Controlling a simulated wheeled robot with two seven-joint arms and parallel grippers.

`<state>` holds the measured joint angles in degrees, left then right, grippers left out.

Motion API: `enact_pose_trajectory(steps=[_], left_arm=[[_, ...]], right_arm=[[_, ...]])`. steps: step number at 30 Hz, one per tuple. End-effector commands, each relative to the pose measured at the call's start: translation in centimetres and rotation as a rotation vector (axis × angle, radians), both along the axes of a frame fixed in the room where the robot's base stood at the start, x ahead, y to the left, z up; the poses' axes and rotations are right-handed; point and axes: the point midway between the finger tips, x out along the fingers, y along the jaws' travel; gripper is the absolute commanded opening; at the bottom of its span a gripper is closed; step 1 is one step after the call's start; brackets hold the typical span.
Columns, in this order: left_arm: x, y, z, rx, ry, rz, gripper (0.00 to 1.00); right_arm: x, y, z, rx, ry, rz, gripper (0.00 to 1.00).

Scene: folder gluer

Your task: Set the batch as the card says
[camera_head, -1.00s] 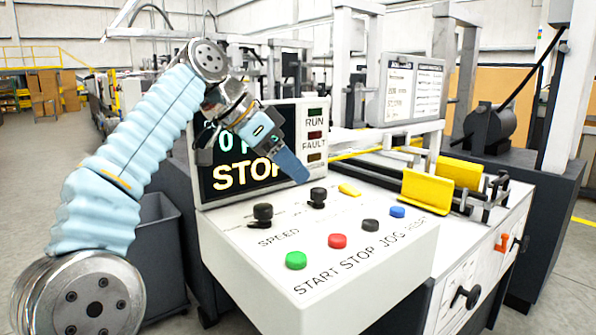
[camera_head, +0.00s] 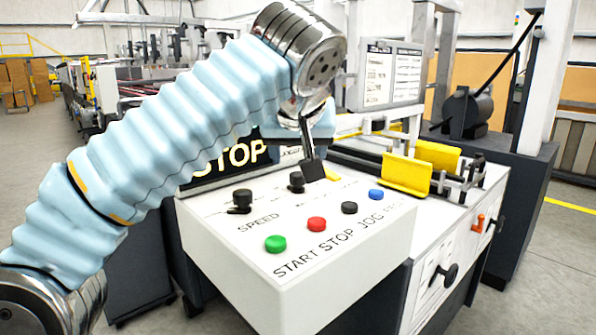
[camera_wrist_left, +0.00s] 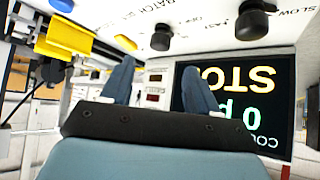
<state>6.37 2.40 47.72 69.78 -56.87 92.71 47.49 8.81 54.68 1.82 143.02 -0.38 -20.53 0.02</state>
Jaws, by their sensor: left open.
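My left gripper (camera_head: 313,168) hangs over the back of the white control panel (camera_head: 300,275), by the second black knob (camera_head: 297,180) and a yellow switch (camera_head: 333,175). In the left wrist view its two fingers (camera_wrist_left: 160,78) are apart with nothing between them. There the second knob (camera_wrist_left: 161,38), yellow switch (camera_wrist_left: 125,42) and speed knob (camera_wrist_left: 252,20) lie beyond the fingertips. The speed knob (camera_head: 240,200) stands left of the second knob in the head view. The display (camera_wrist_left: 230,105) reads STOP. The card (camera_head: 392,75) is upright behind, its text too small to read. My right gripper is out of view.
Green (camera_head: 276,243), red (camera_head: 317,224), black (camera_head: 349,208) and blue (camera_head: 376,195) buttons line the panel front. Yellow guides (camera_head: 407,175) stand to the right. An orange handle (camera_head: 478,223) and a black handle (camera_head: 445,272) are on the machine's side.

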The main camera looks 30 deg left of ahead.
Motion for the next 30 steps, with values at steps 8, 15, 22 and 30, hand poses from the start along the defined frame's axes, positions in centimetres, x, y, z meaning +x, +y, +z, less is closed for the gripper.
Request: enact_pose_trajectory(steps=[8,15,22,30], left_arm=[[3.7,1.8,-4.1,0.0,0.004,0.0,0.6],[4.9,2.3,-5.5,-0.001,0.002,-0.001,0.6],[5.0,2.4,-5.5,-0.001,0.001,-0.002,0.6],[5.0,2.4,-5.5,-0.001,0.001,-0.002,0.23]], right_arm=[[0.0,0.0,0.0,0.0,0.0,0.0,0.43],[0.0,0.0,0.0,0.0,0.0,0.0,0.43],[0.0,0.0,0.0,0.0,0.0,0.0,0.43],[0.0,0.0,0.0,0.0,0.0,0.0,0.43]])
